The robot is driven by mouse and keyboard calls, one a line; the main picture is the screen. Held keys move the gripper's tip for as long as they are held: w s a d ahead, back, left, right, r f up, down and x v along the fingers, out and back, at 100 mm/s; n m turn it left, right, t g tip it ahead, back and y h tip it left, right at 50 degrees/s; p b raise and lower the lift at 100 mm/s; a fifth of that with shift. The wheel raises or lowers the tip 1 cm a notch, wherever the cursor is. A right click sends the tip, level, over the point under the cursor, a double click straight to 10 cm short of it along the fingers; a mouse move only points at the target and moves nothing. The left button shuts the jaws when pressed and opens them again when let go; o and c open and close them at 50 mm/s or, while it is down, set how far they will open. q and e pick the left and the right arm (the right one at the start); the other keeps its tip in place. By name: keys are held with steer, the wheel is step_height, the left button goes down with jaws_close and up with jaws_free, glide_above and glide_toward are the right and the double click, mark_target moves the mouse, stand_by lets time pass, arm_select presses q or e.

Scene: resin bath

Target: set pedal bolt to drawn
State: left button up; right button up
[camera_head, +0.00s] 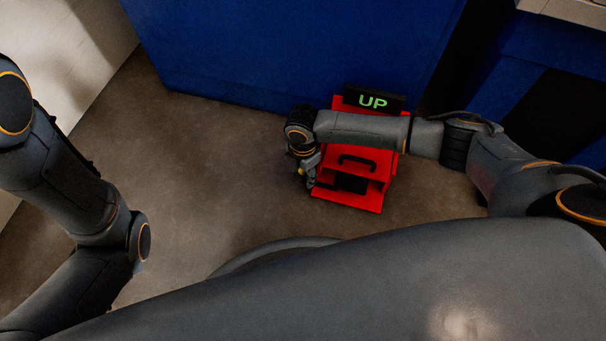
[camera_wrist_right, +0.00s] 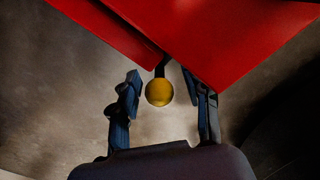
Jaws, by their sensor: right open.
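A red pedal unit (camera_head: 345,201) stands on the floor against the blue cabinet. It has a black handle and a dark pedal, and a black sign (camera_head: 374,101) on top reads UP in green. My right gripper (camera_head: 305,178) is at the unit's left side. In the right wrist view, a yellow ball knob (camera_wrist_right: 159,92) on a short dark stem sticks out from the red housing (camera_wrist_right: 230,40). My right gripper (camera_wrist_right: 165,103) is open, with one finger on each side of the knob and gaps showing. My left arm is at the left, its gripper out of view.
A blue cabinet (camera_head: 290,45) stands behind the pedal unit. Another blue unit (camera_head: 540,60) with a dark front is at the right. The brown floor (camera_head: 200,160) left of the pedal unit is clear. A pale wall or panel (camera_head: 65,45) is at the far left.

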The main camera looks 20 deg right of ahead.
jaws_close()
stand_by(0.3)
steer(key=shift+w+a, duration=0.65)
steer(key=shift+a, duration=0.25)
steer(key=shift+w+a, duration=0.65)
steer(key=shift+a, duration=0.25)
jaws_free()
steer(key=shift+a, duration=0.1)
